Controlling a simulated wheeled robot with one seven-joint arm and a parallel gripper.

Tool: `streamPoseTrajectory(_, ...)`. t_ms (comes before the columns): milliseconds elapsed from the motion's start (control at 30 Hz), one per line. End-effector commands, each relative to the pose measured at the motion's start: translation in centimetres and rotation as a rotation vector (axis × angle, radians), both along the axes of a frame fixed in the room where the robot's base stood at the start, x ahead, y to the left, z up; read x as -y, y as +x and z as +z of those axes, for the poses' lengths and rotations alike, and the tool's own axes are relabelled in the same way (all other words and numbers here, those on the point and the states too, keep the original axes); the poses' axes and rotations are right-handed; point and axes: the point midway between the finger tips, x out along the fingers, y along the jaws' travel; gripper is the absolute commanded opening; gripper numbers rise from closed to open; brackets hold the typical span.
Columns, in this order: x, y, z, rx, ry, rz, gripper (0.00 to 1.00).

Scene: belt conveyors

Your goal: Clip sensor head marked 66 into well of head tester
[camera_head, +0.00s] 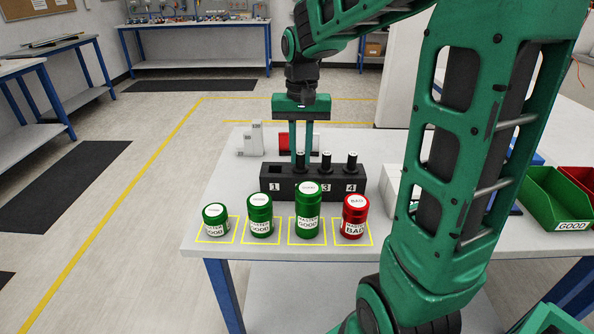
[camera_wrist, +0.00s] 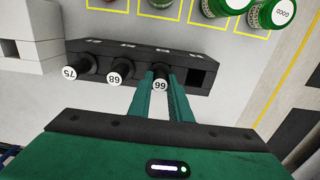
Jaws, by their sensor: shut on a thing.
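The sensor head marked 66 (camera_wrist: 159,86) is a black cylinder with a white round label; it also shows in the head view (camera_head: 300,157). It stands in the second well of the black rack (camera_head: 281,195), its top level with its neighbours. My gripper (camera_head: 301,153) points down, its two green fingers shut on this head from both sides; the fingers also show in the wrist view (camera_wrist: 166,88). Heads marked 68 (camera_wrist: 114,78) and 75 (camera_wrist: 71,73) stand in the wells beside it. Well 1 (camera_wrist: 199,77) is empty. I cannot identify the head tester for sure.
Green and red master cylinders (camera_head: 307,210) stand in yellow squares at the table's front. A white block (camera_head: 391,185) is right of the rack, partly behind my arm. Grey-white and red items (camera_head: 284,142) stand behind it. A green GOOD bin (camera_head: 560,212) is far right.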

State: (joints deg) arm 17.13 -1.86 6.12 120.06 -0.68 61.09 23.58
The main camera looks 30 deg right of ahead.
Motion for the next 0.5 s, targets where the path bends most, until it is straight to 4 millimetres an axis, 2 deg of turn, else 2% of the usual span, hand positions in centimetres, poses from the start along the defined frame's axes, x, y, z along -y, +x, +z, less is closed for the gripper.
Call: streamPoseTrajectory(500, -0.03, 0.05, 0.66, 0.001, 0.0, 0.001, 0.0)
